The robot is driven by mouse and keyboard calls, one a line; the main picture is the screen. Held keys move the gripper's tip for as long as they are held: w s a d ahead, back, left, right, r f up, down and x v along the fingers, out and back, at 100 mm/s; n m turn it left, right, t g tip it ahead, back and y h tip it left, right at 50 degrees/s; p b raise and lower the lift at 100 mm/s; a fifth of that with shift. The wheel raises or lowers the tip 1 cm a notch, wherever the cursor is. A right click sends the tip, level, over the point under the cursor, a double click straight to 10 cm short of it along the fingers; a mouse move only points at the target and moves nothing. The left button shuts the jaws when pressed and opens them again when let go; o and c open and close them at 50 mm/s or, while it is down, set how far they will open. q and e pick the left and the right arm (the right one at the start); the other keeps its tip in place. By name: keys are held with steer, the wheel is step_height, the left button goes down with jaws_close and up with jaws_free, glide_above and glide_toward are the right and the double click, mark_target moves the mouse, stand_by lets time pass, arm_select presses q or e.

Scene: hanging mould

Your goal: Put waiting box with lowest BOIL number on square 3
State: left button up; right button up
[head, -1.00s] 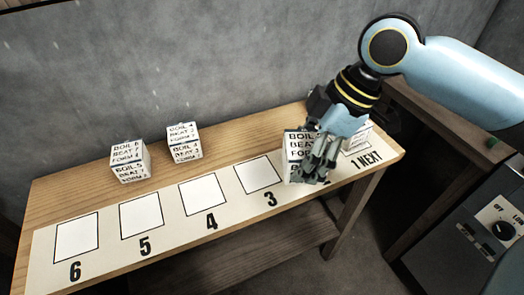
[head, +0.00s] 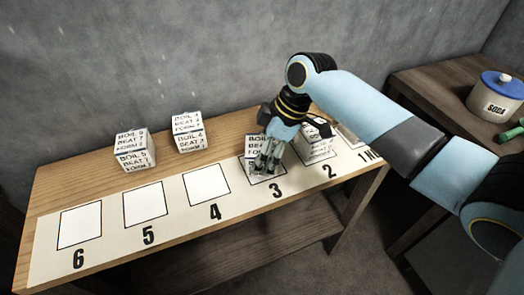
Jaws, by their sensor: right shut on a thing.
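My right gripper (head: 268,163) is shut on a white lettered box (head: 255,145) at square 3 (head: 275,174) of the numbered strip. The fingers cover much of that box's front, and I cannot tell whether its base touches the square. Two other white boxes stand on the bare wood behind the strip: a left box (head: 135,150) behind square 5 and a right box (head: 189,132) behind square 4. Both carry BOIL, BEAT and FORM lines; the right one seems to read BOIL 4, the left one's digits are unclear. My left gripper is not in view.
Another white box (head: 320,150) stands at square 2, partly behind my right arm. Square 1 is mostly hidden by the arm. Squares 4 (head: 206,184), 5 (head: 145,203) and 6 (head: 80,225) are empty. A soda jar (head: 496,100) stands on a side table at the right.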

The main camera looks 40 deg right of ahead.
steer(key=o, duration=1.4)
steer(key=v, duration=1.2)
steer(key=shift+p, duration=0.3)
